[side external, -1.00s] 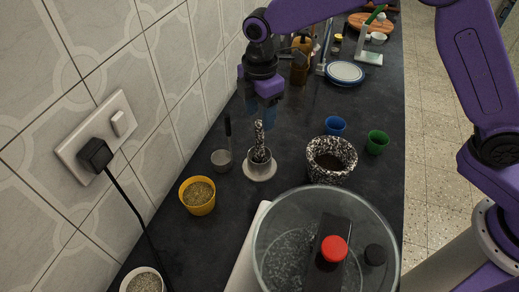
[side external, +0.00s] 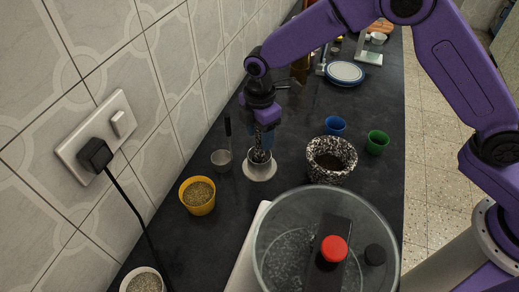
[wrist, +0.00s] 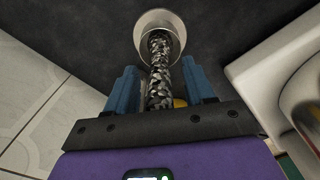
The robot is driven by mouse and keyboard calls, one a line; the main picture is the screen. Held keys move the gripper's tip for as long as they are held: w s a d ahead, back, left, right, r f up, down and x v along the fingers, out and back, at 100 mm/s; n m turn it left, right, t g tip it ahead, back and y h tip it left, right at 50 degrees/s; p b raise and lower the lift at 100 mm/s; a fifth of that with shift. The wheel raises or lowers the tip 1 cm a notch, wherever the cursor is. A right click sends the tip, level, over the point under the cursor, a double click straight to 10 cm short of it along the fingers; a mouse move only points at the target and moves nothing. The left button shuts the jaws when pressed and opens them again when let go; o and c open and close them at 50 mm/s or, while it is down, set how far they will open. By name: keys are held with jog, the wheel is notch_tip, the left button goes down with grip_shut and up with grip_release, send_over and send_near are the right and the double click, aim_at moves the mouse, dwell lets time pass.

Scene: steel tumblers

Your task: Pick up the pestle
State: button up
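In the side view my gripper (side external: 264,140) is lowered over the tumbler and mostly hides the pestle. In the wrist view my two blue fingers (wrist: 162,88) stand on either side of the pestle's shaft, with a gap visible on each side. The gripper is open around it. The pestle's lower end is inside the tumbler, which also shows in the wrist view (wrist: 160,32).
A speckled mortar-like pot (side external: 331,160) stands to the right, with blue (side external: 335,125) and green cups (side external: 377,142) beyond. A grey cup with a dark upright tool (side external: 223,158) and a yellow cup of grains (side external: 198,196) stand left.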

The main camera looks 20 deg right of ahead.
grip_shut()
